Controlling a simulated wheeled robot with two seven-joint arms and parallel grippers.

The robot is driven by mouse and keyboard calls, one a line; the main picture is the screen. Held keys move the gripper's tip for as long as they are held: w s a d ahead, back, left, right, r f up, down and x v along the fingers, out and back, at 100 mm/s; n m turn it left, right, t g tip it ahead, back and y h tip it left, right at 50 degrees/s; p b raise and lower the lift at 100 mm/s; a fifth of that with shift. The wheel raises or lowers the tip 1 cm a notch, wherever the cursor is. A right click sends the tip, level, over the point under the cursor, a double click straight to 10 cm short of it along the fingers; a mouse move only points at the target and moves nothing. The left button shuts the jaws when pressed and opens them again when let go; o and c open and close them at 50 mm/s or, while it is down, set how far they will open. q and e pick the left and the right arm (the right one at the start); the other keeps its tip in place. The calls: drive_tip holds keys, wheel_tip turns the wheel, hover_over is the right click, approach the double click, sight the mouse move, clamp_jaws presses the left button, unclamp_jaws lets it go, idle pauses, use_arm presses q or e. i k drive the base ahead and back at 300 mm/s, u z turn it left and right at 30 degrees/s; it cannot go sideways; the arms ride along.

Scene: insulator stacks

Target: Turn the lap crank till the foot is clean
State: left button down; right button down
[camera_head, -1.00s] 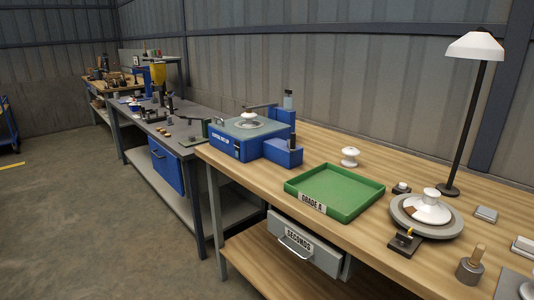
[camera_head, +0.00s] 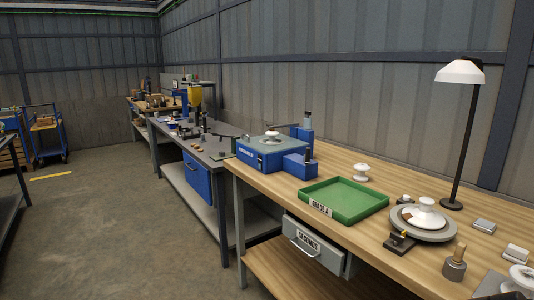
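The blue lap machine (camera_head: 258,158) stands on the wooden bench, left of the green tray. A white insulator (camera_head: 272,134) sits on the lap's round plate on top. A dark crank-like arm (camera_head: 284,126) reaches over the top near a blue post (camera_head: 306,133); I cannot tell whether it is the crank. The insulator's foot is hidden. Neither of my grippers is in view.
The green "GRADE A" tray (camera_head: 322,212) is empty. A "SECONDS" drawer (camera_head: 312,254) hangs under the bench. Open floor (camera_head: 110,220) lies left.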

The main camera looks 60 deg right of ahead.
sight(307, 155)
drive_tip(key=z, duration=0.15)
drive_tip(key=i, duration=1.95)
drive_tip(key=z, duration=0.8)
